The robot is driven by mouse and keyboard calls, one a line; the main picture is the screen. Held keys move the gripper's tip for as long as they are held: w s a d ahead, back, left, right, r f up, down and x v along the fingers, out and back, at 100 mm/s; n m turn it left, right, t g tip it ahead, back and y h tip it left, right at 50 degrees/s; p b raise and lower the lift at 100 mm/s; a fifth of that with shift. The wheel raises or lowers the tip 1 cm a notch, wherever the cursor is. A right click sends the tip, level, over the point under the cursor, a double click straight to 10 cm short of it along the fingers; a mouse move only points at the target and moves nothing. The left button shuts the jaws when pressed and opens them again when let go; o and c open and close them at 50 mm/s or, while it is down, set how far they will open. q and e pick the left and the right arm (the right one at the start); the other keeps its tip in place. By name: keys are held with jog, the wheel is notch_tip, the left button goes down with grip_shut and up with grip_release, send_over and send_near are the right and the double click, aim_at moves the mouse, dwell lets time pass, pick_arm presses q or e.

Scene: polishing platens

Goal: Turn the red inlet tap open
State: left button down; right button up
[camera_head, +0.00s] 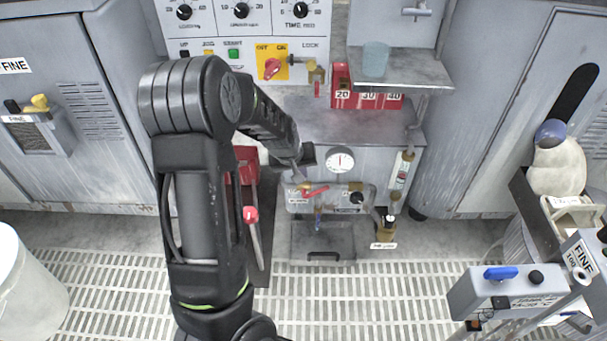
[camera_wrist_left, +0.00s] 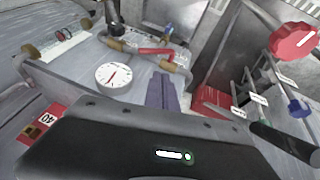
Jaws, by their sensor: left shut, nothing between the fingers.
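The red inlet tap (camera_head: 316,192) is a small red lever on brass pipework, on the low panel below the round gauge. In the left wrist view the red lever (camera_wrist_left: 157,51) lies roughly along its pipe, just beyond the fingertips. My left gripper (camera_head: 298,176) reaches down to the upper left of the lever. Its fingers (camera_wrist_left: 163,80) are shut with nothing between them, and a gap seems to show between them and the lever. Whether they touch anything is hard to tell. My forearm hides part of the machine at the left. My right gripper is not in view.
A red-tipped lever (camera_head: 250,214) stands to the left. A shelf (camera_head: 412,72) with a cup (camera_head: 375,58) overhangs at upper right. Grated floor lies in front.

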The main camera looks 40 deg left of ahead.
pick_arm(q)
jog(key=b+x, duration=0.4)
jog(key=x, duration=0.7)
jog(key=shift+w+d+f+b, duration=0.3)
jog(key=shift+w+d, duration=0.1)
jog(key=shift+d, duration=0.35)
